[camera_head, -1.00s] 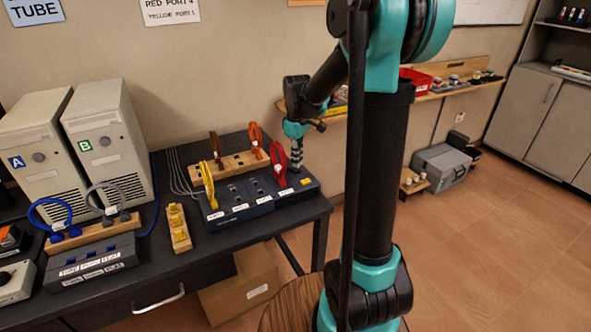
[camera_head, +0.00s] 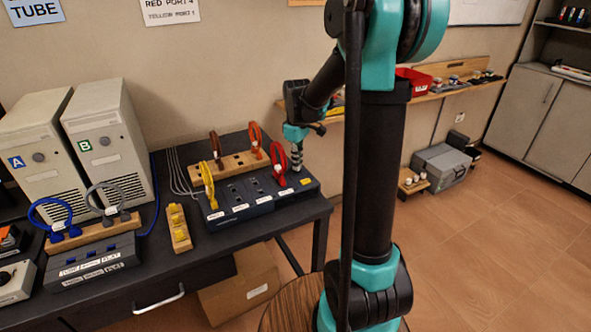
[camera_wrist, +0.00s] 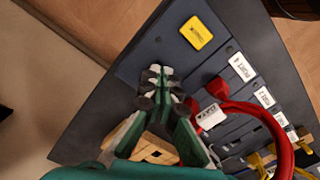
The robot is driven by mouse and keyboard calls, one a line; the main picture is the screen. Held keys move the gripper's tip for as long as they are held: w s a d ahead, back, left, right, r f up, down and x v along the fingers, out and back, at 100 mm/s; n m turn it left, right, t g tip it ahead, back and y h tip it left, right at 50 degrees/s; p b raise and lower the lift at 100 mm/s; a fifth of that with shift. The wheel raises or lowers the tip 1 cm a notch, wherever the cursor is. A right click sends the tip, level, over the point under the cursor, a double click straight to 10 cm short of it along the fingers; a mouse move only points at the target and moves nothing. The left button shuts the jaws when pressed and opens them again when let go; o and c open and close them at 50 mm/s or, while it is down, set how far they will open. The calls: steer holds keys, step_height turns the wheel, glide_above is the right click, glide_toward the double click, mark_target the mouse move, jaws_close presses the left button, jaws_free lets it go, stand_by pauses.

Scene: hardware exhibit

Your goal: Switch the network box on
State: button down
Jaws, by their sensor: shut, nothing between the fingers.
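The network box (camera_head: 236,207) is a dark blue-grey unit with several labelled ports on the table. A red cable (camera_head: 279,163) is plugged in near its right end, and a yellow cable (camera_head: 208,185) is at its left end. A yellow labelled patch (camera_wrist: 196,33) is on the box's right end in the wrist view. My gripper (camera_head: 297,168) is over the box's right end, just right of the red cable. In the wrist view my gripper (camera_wrist: 158,75) is shut and empty, beside the red plug (camera_wrist: 218,88). Whether the fingertips touch the box cannot be told.
A wooden rack (camera_head: 232,163) with brown and orange cables stands behind the box. A wooden block with yellow pieces (camera_head: 179,228) is left of it. Two computer towers (camera_head: 108,143) and a grey tube unit (camera_head: 93,262) stand farther left. The table's right edge is close to my gripper.

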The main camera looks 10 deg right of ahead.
steer(key=shift+f, duration=0.4)
steer(key=shift+r, duration=3.55)
steer(key=s+d+f+m+t, duration=0.2)
steer(key=s+f+m, duration=0.2)
steer(key=s, duration=0.7)
steer(key=s+d+f+m+t, duration=0.2)
steer(key=s+f+m, duration=0.3)
steer(key=s+f, duration=0.3)
steer(key=s, duration=0.3)
steer(key=shift+f+m, duration=0.3)
